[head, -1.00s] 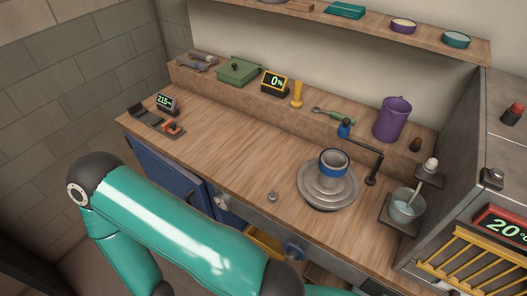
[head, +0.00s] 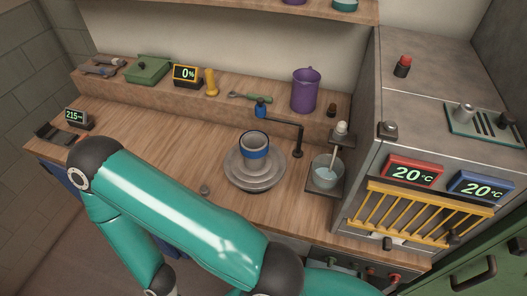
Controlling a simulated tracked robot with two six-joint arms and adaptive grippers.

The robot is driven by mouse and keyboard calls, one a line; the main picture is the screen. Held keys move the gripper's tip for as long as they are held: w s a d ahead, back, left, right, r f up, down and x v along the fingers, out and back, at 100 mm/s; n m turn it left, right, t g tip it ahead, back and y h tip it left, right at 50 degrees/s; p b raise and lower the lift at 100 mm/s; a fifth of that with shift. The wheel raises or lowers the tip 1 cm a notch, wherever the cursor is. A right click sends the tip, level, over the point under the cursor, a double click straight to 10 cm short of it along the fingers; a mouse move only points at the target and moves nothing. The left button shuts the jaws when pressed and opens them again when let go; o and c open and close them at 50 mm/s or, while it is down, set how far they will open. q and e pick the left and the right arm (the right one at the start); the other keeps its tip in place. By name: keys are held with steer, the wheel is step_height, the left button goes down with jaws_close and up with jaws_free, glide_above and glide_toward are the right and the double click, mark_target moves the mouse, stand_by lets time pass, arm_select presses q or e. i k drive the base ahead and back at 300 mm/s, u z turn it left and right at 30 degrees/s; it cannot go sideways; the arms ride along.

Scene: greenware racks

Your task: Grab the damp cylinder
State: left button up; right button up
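A grey, open-topped cylinder (head: 255,148) with a blue band stands upright on a round grey wheel-like plate (head: 271,181) on the wooden worktop. It is the only pot on that plate; I cannot tell from its surface whether it is damp. A teal arm of mine crosses the lower left of the head view, in front of the worktop and apart from the cylinder. Neither of my grippers shows in the head view.
A jointed rod (head: 298,135) with a blue tip stands close behind the cylinder. A water cup (head: 324,178) is to its right, beside the grey kiln-like cabinet (head: 357,150). A purple jug (head: 305,92) stands on the back ledge. The worktop left of the plate is mostly clear.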

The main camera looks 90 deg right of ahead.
mark_target(254, 143)
steer(key=u, duration=1.65)
steer(key=i, duration=0.1)
steer(key=z, duration=2.9)
steer(key=k, duration=0.3)
steer(key=z, duration=0.1)
